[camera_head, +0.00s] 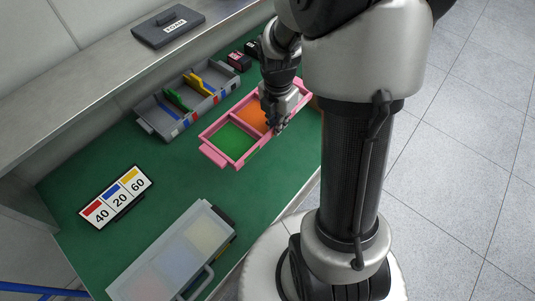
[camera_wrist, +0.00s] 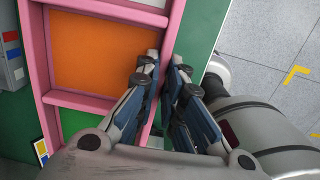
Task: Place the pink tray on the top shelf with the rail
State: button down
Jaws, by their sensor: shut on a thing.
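The pink tray (camera_head: 209,150) is divided into compartments, with a green floor in one and an orange floor in another. It is over the green work surface, close to its front edge; I cannot tell whether it rests there or is slightly raised. My gripper (camera_head: 277,127) is shut on the tray's long side wall. In the wrist view, the fingers of my gripper (camera_wrist: 166,64) straddle the pink tray (camera_wrist: 50,60) wall beside the orange compartment. A grey shelf (camera_head: 85,82) runs above the back of the surface. No rail is clearly visible on it.
A black case labelled FOAM (camera_head: 168,26) lies on the shelf. A grey divided bin (camera_head: 152,122) stands behind the tray. A number card (camera_head: 117,197) and a clear-lidded case (camera_head: 172,255) are at the left and front. Green surface between them is clear.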

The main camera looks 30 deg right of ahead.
aim_at(276, 162)
notch_tip(276, 162, down, 19)
jog(key=b, duration=0.6)
jog(key=shift+r+b, duration=0.2)
jog(key=shift+b, duration=0.15)
jog(key=shift+f, duration=0.2)
jog(key=c, duration=1.7)
grip_release()
